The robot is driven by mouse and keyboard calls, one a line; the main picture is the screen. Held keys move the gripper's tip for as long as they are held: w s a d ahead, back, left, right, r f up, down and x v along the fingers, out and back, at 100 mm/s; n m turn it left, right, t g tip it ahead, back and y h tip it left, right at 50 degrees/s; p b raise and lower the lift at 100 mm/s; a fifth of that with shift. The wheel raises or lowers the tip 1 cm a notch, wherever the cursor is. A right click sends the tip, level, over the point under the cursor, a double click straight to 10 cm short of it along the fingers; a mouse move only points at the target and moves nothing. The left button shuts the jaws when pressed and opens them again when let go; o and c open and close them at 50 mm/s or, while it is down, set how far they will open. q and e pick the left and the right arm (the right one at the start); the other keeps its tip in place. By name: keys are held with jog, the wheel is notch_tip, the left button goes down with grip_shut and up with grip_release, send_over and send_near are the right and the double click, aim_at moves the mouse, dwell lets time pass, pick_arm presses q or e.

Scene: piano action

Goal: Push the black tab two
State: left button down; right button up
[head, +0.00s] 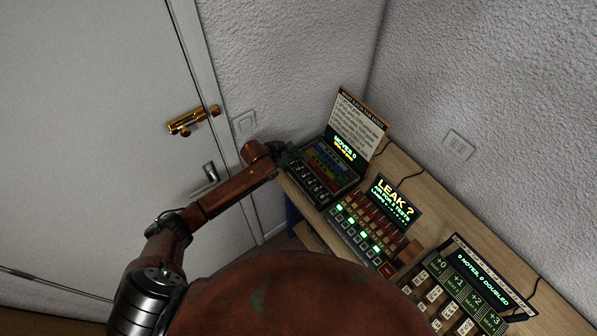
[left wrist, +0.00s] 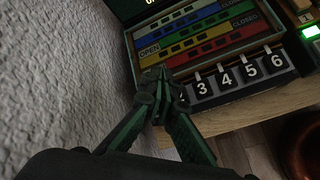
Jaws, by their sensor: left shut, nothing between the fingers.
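The puzzle box (head: 341,165) stands at the far left end of the wooden bench, with a row of numbered black tabs (head: 311,182) along its front edge. In the left wrist view the tabs 3 (left wrist: 201,87), 4 (left wrist: 225,77), 5 (left wrist: 250,69) and 6 (left wrist: 277,61) show clearly. Tabs one and two are mostly hidden behind my fingers. My left gripper (left wrist: 157,84) is shut and empty, its tips at the left end of the tab row. In the head view it (head: 284,154) is at the box's left corner. I cannot tell whether it touches a tab.
Coloured strips (left wrist: 200,32) marked OPEN and CLOSED lie behind the tabs. A display (head: 345,148) reads MOVES 0. A LEAK panel (head: 393,203) and a notes panel (head: 480,285) stand farther along the bench. The textured wall (left wrist: 55,70) is close on the left.

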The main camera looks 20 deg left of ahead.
pick_arm(q)
jog(key=b, duration=0.5)
send_over(297, 170)
notch_tip(297, 170, down, 5)
jog(key=shift+r, duration=0.1)
jog(key=shift+f+p, duration=0.3)
jog(key=shift+f, duration=0.75)
jog(key=shift+f, duration=0.2)
jog(key=shift+f, duration=0.15)
